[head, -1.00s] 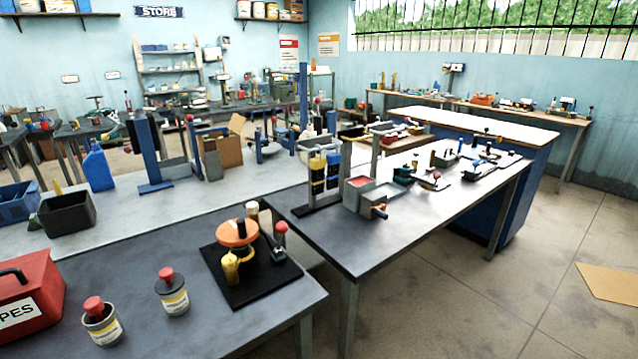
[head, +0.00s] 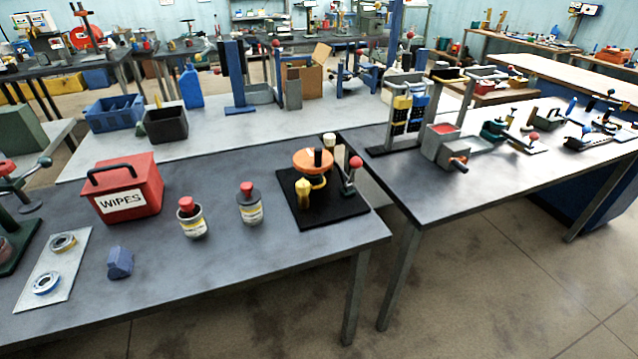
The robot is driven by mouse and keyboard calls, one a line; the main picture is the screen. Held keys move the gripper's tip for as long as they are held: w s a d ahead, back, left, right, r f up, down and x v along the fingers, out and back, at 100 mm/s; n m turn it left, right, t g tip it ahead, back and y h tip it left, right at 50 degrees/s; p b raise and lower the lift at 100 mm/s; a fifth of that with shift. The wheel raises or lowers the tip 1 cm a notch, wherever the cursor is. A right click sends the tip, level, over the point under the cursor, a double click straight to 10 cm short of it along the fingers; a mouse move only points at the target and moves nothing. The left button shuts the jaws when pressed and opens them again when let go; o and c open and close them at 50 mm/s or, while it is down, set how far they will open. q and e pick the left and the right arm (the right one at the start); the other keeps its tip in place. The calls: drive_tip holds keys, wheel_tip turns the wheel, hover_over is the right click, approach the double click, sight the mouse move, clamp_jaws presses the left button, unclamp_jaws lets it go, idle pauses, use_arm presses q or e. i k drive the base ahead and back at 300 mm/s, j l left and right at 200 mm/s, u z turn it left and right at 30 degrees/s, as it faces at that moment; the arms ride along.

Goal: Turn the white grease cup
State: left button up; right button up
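A small fixture on a black base plate (head: 340,210) stands at the right end of the near dark table. It carries an orange disc (head: 312,161) with a black post, a yellow cup (head: 303,191) in front and a lever with a red knob (head: 356,163) at the right. A cream-white cup (head: 329,141), which looks like the white grease cup, stands upright behind the disc; its lower part is partly hidden. Neither of my grippers shows in the head view.
Two labelled jars with red tops (head: 192,221) (head: 249,208) stand left of the fixture. Farther left are a red WIPES box (head: 122,191), a blue block (head: 120,262) and a light plate with two rings (head: 52,270). Another dark table (head: 450,190) stands right, past a gap.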

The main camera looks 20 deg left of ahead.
sight(329, 138)
drive_tip(key=i+j, duration=0.35)
drive_tip(key=i+j+u, duration=0.1)
drive_tip(key=i+j, duration=0.2)
drive_tip(key=i, duration=0.2)
